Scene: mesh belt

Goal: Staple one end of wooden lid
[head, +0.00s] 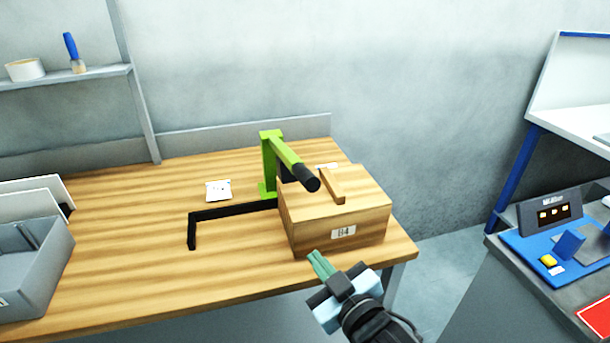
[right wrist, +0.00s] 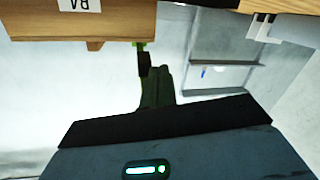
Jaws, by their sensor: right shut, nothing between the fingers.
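A wooden box (head: 330,220) with a lid (head: 360,184) and a label on its front stands on the right part of the workbench. A wooden strip (head: 331,185) lies across the lid. The green stapler (head: 268,165) stands just behind and left of the box, and its black-ended lever (head: 306,178) reaches over the lid. My right gripper (head: 317,258) is shut and empty, in front of the box's lower front edge. In the right wrist view its fingers (right wrist: 157,88) show below the box (right wrist: 75,22), which appears upside down. My left gripper is not in view.
A black angled bar (head: 225,212) and a white card (head: 218,190) lie left of the box on the workbench (head: 130,260). A grey bin (head: 38,270) stands at far left. A blue fixture (head: 560,246) is on another table at right.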

